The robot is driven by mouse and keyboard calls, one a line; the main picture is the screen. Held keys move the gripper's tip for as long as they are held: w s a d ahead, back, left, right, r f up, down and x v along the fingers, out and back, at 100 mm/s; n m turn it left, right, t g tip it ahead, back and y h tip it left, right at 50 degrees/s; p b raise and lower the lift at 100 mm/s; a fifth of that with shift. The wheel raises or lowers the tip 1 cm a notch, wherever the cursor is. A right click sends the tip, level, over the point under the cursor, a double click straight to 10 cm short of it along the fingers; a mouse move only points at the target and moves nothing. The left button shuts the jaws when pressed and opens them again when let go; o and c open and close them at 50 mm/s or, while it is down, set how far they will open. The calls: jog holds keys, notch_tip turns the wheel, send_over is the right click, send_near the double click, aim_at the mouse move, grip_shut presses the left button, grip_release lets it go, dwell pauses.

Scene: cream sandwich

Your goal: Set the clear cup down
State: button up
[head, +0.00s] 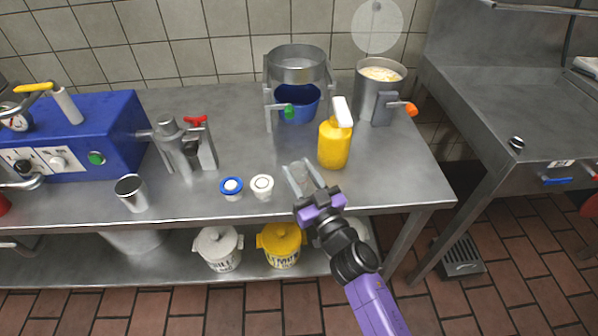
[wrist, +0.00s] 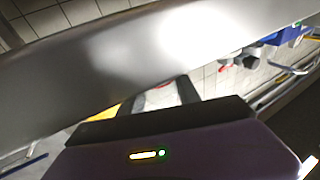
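My purple gripper (head: 303,176) is over the front part of the steel table, left of the yellow bottle. Its fingers stand apart and point toward the back of the table. A pale, partly see-through shape shows between them in the head view. It may be the clear cup, but its outline is too faint to be sure, and I cannot see whether the fingers press on it. In the wrist view the fingers (wrist: 154,94) are also apart. A large grey shiny surface (wrist: 110,75) crosses that view and hides their tips. No other clear cup stands out.
A yellow bottle (head: 335,146) stands close right of my gripper. A white jar (head: 262,187), a blue-rimmed jar (head: 231,188) and a metal cup (head: 131,193) are to the left. A sieve stand (head: 298,65) and a steel pot (head: 380,92) are behind. The table's front right (head: 400,180) is clear.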

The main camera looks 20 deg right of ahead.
jog(key=o, duration=0.4)
jog(key=shift+o, duration=0.2)
jog(key=shift+r, duration=0.2)
jog(key=s+f+p, duration=0.1)
jog(key=s+f, duration=0.1)
jog(key=s, duration=0.9)
jog(key=shift+s+d, duration=0.4)
jog(key=shift+d, duration=0.05)
jog(key=s+r+g+h, duration=0.1)
jog(key=s+r+g, duration=0.1)
jog(key=s, duration=1.4)
jog(key=s+r+g, duration=0.3)
jog(key=s, duration=1.3)
jog(key=shift+a+r+m+h, duration=0.3)
jog(key=shift+a+m+h, duration=0.1)
jog(key=shift+a, duration=0.05)
